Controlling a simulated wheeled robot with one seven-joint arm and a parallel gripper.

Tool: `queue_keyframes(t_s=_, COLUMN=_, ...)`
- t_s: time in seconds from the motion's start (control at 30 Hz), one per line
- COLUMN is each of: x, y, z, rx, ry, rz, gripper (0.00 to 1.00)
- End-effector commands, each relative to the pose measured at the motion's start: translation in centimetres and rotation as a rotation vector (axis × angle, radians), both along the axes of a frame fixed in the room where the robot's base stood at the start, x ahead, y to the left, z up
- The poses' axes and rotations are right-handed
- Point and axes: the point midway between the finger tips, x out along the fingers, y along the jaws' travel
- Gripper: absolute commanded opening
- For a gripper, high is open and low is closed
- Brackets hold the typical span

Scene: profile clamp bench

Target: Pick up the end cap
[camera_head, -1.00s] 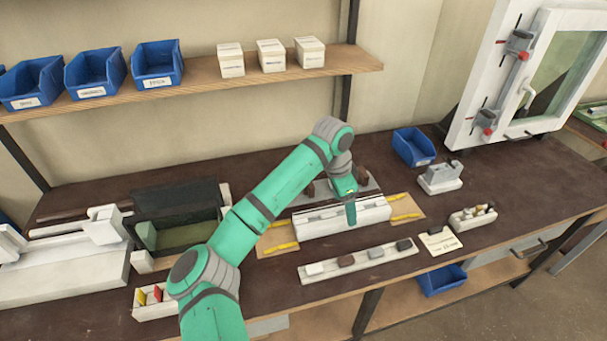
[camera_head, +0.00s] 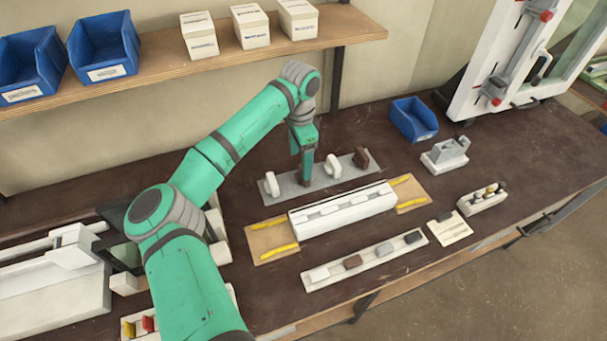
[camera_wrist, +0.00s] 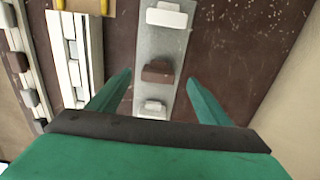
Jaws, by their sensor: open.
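A grey plate (camera_head: 318,181) behind the white profile block carries a row of white and brown upright pieces, likely end caps; I cannot tell which one the task means. In the wrist view a brown piece (camera_wrist: 158,70) sits between my open fingertips, with a white piece (camera_wrist: 166,16) above it and another white piece (camera_wrist: 152,107) below. In the head view the left white piece (camera_head: 270,185), the right white piece (camera_head: 332,167) and a brown piece (camera_head: 361,157) show. My gripper (camera_head: 305,178) points down over the plate, empty, and mostly hides the piece below it.
The white profile block (camera_head: 345,212) stands just in front of the plate, between yellow-marked boards. A white strip (camera_head: 375,262) with several small blocks lies nearer. A blue bin (camera_head: 414,121) and a grey fixture (camera_head: 445,155) stand to the right. A shelf (camera_head: 345,28) hangs above.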

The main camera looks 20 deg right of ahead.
Motion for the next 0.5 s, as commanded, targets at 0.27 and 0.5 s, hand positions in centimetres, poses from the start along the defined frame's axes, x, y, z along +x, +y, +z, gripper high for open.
queue_keyframes(t_s=0.27, x=-0.1, y=-0.5, z=-2.1, rx=0.001, ry=0.000, rz=-0.003, gripper=0.72)
queue_keyframes(t_s=0.5, x=-0.2, y=-0.9, z=-5.2, rx=0.000, ry=0.001, rz=-0.003, gripper=0.72)
